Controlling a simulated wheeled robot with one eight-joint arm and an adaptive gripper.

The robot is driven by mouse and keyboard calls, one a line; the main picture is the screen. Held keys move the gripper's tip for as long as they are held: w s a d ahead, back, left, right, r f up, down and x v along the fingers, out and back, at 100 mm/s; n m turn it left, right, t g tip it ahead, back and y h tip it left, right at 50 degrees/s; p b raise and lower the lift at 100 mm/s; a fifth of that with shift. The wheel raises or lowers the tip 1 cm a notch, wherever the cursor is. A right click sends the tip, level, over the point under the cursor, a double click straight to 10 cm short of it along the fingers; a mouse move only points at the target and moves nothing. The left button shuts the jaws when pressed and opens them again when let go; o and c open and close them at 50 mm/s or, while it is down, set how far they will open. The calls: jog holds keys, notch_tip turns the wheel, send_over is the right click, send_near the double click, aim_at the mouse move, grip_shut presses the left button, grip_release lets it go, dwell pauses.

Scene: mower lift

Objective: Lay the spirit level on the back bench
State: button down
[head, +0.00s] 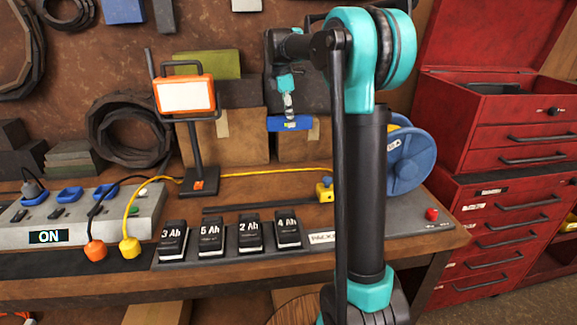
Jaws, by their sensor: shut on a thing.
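My gripper (289,113) is in the upper middle of the head view, at the end of my black and teal arm. It is shut on a short-looking blue bar, the spirit level (275,124), which hangs roughly level below the fingers. The level is seen in front of cardboard boxes and appears clear of the bench top. The wooden bench (270,190) runs along the wall below it. The fingers' contact on the level is too small to see clearly.
The bench holds an orange work lamp (198,175), a power strip (150,205) reading ON, several battery packs (249,233), a yellow cable (250,172) and a blue reel (408,160). Cardboard boxes (238,140) stand behind. A red tool cabinet (490,240) is at right. Bare wood shows between lamp and reel.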

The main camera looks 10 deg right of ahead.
aim_at(284, 130)
notch_tip(284, 130, down, 18)
jog(key=shift+f, duration=0.1)
dwell(0.4)
jog(key=c, duration=1.3)
grip_release()
jog(key=shift+o, duration=0.2)
jog(key=r, duration=0.4)
jog(key=a+r, duration=0.1)
jog(key=r, duration=0.7)
jog(key=shift+a, duration=0.4)
